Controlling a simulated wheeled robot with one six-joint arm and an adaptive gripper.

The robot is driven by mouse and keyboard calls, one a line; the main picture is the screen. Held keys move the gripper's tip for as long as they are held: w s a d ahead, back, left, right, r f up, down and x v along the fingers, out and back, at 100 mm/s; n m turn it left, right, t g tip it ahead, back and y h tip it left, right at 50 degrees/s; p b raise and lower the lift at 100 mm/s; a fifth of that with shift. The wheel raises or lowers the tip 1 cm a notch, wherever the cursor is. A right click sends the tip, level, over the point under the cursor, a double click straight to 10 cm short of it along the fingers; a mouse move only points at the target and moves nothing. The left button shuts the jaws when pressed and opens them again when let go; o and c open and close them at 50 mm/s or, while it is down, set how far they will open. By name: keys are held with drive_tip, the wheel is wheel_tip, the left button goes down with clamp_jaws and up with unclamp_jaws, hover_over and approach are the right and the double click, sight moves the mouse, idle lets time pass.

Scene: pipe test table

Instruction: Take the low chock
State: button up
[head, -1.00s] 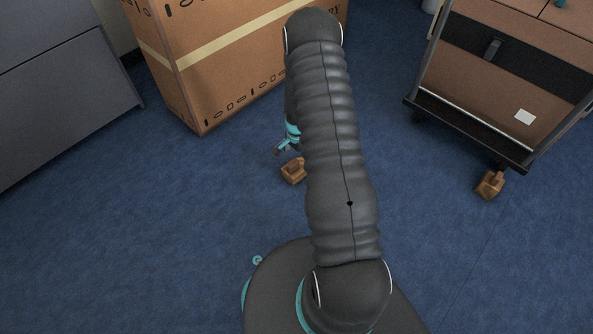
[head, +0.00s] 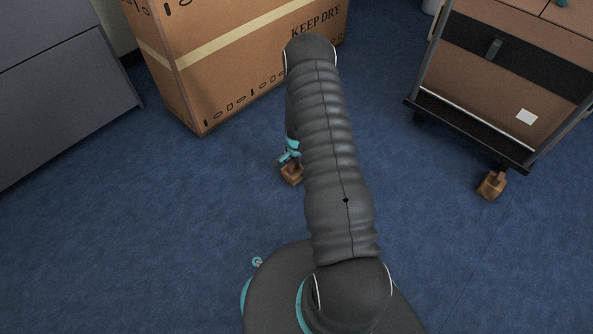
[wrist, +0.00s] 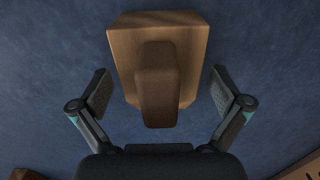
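A wooden chock (head: 292,175) with a raised grip block sits on the blue floor, below my gripper (head: 287,157) in the head view. In the wrist view the chock (wrist: 123,48) fills the upper middle, with its darker raised block (wrist: 157,90) toward me. My gripper (wrist: 161,90) is open there, one finger on each side of the block, with visible gaps. My arm hides part of the area right of the chock in the head view. A second wooden chock (head: 491,186) sits at the cart's near corner.
A large cardboard box (head: 235,70) stands behind the near chock. A cart (head: 470,133) loaded with brown boxes is at the right. A grey cabinet (head: 60,90) is at the left. The blue floor (head: 150,220) at left front is clear.

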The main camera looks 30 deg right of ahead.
drive_tip(key=c, duration=1.3)
drive_tip(key=shift+r, duration=0.1)
